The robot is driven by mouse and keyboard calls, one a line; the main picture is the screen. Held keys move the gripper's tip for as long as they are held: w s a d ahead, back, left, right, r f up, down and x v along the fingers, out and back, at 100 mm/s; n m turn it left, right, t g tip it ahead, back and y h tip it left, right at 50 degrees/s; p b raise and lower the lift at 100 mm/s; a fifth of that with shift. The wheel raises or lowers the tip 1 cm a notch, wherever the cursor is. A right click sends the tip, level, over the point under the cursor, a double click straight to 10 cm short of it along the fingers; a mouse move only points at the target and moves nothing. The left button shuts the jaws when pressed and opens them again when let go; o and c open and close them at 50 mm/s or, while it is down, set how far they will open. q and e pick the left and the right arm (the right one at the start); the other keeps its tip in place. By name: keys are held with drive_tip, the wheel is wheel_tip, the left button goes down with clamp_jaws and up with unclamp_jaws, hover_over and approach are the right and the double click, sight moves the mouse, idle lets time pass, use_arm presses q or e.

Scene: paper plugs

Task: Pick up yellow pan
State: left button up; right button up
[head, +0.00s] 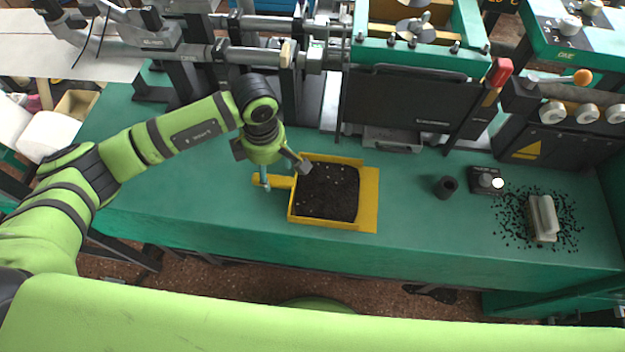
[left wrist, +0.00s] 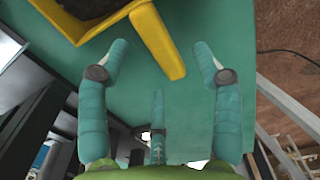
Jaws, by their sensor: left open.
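The yellow pan (head: 369,200) lies on the green bench top, filled with dark granules. Its short handle (head: 276,182) points left. My left gripper (head: 275,175) is over the handle, at the pan's left side. In the left wrist view, the pan (left wrist: 91,30) is at the upper left. There the handle (left wrist: 157,42) reaches between the two upper fingertips of my open left gripper (left wrist: 159,50), with a gap on both sides. A third finger is below the handle's end. No finger clearly touches the handle. My right gripper is not in view.
A brush (head: 543,218) lies among scattered black bits on the right of the green bench (head: 420,235). A small black cup (head: 446,187) and a control box (head: 486,181) stand nearby. Machinery (head: 412,108) lines the back.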

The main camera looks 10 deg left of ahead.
sight(274, 175)
use_arm(q)
drive_tip(key=f, duration=0.2)
drive_tip(key=f+p, duration=0.1)
drive_tip(key=f, duration=0.1)
drive_tip(key=shift+w+d+f, duration=0.1)
drive_tip(key=shift+w+f, duration=0.1)
drive_tip(key=shift+f, duration=0.15)
drive_tip(key=c, duration=1.2)
clamp_jaws()
drive_tip(key=shift+r, duration=0.15)
